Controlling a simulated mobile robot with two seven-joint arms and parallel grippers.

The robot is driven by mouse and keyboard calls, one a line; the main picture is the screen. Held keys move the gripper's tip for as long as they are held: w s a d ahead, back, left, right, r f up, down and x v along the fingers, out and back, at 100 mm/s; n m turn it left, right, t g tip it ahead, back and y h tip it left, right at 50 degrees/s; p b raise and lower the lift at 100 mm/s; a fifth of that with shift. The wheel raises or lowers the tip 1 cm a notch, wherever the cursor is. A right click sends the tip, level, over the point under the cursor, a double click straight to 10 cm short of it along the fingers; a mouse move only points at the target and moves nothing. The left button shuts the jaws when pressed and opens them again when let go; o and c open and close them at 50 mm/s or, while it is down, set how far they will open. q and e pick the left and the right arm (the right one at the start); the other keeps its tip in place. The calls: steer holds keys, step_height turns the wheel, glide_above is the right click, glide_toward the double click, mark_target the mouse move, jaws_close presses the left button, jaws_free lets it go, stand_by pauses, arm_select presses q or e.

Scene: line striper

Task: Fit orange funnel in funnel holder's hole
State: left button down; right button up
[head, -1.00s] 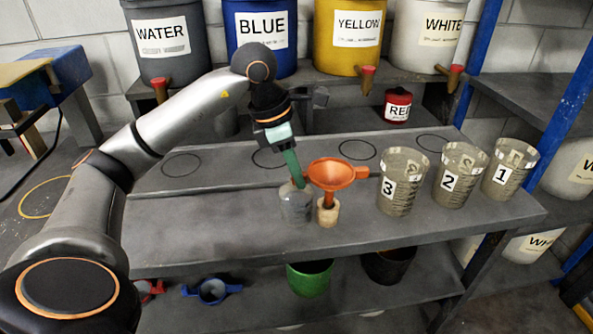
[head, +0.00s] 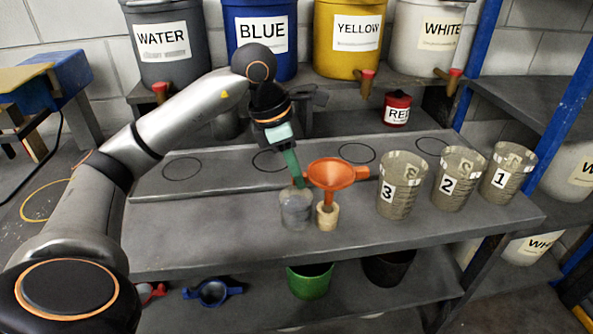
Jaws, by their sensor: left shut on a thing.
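The orange funnel (head: 336,174) is upright, cone up, with its handle pointing right. Its narrow stem points down at the small tan cylindrical funnel holder (head: 327,216) on the grey table. The stem's lower end meets the holder's top; how deep it sits in the hole I cannot tell. My left gripper (head: 298,181) reaches down from the upper left, its green fingers at the funnel's left rim, shut on the funnel. The exact contact is small and hard to see. My right gripper is not in view.
A clear cup (head: 296,209) stands just left of the holder, below my fingers. Cups marked 3 (head: 400,187), 2 (head: 458,180) and 1 (head: 508,173) stand to the right. Labelled buckets and a small red can (head: 397,108) are behind. The table's left part is clear.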

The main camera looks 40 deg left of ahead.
arm_select(q)
steer(key=shift+f+b, duration=0.85)
steer(key=shift+f, duration=0.3)
stand_by(0.5)
steer(key=shift+r+p, duration=0.25)
steer(key=shift+p, duration=0.05)
steer(key=shift+r+p, duration=0.75)
steer(key=shift+r, duration=0.15)
steer(key=shift+f+b, duration=0.9)
steer(key=shift+f, duration=0.2)
stand_by(1.0)
stand_by(0.4)
steer(key=shift+r, duration=0.1)
steer(key=shift+r+p, duration=1)
steer(key=shift+p, duration=0.05)
